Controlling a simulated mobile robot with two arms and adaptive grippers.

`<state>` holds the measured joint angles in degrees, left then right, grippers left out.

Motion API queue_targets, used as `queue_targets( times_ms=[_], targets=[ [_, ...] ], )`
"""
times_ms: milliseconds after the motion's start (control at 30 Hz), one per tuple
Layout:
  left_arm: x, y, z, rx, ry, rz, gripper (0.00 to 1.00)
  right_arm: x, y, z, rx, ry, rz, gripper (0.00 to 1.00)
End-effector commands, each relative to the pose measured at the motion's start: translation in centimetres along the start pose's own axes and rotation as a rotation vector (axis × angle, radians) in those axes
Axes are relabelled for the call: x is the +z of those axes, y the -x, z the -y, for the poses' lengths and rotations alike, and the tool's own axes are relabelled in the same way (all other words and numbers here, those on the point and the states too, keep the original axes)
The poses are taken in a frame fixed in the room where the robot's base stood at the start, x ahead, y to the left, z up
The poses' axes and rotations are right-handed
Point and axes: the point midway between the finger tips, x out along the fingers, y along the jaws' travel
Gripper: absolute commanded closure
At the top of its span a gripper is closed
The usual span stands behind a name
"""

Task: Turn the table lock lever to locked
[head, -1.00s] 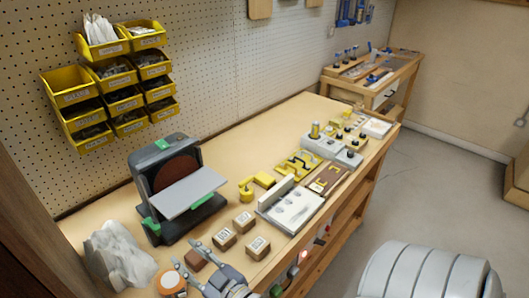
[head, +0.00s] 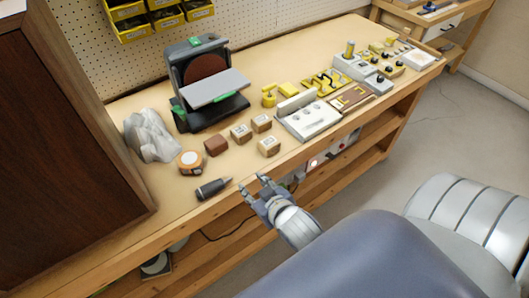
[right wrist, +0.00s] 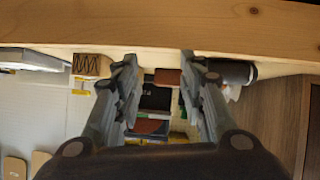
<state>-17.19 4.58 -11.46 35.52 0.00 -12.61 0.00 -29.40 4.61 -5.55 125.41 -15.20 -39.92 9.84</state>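The disc sander (head: 205,88) stands at the back left of the bench, with a dark body, a brown-red disc and a tilted grey table (head: 208,90). Green parts show on its top (head: 195,41), its lower left side (head: 178,113) and beside the table's right end (head: 243,86). I cannot tell which is the lock lever, nor its position. My right gripper (head: 259,190) is open and empty at the bench's front edge, apart from the sander. In the right wrist view its fingers (right wrist: 160,65) are spread, with dark and green sander parts partly visible between them. My left gripper is not in view.
Wooden blocks (head: 269,146), an orange-topped tape measure (head: 190,162) and a dark cylindrical tool (head: 212,188) lie between the sander and the front edge. A grey rock-like lump (head: 150,135) stands left. A white fixture (head: 310,119) sits right. A dark brown panel (head: 60,120) bounds the left.

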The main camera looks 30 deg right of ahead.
Motion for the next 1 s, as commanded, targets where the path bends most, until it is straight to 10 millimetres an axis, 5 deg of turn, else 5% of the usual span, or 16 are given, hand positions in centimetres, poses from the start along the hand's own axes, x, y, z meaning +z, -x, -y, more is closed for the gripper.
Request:
queue_targets(
  times_ms=[833, 1000],
  targets=[
    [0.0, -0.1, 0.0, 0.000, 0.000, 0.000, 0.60, 1.8, 0.3, 0.2, -0.010, 0.001, 0.078, 0.62],
    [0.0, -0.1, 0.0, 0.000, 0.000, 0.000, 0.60, 5.2, -1.5, 1.2, -0.031, 0.015, 0.132, 0.62]
  ],
)
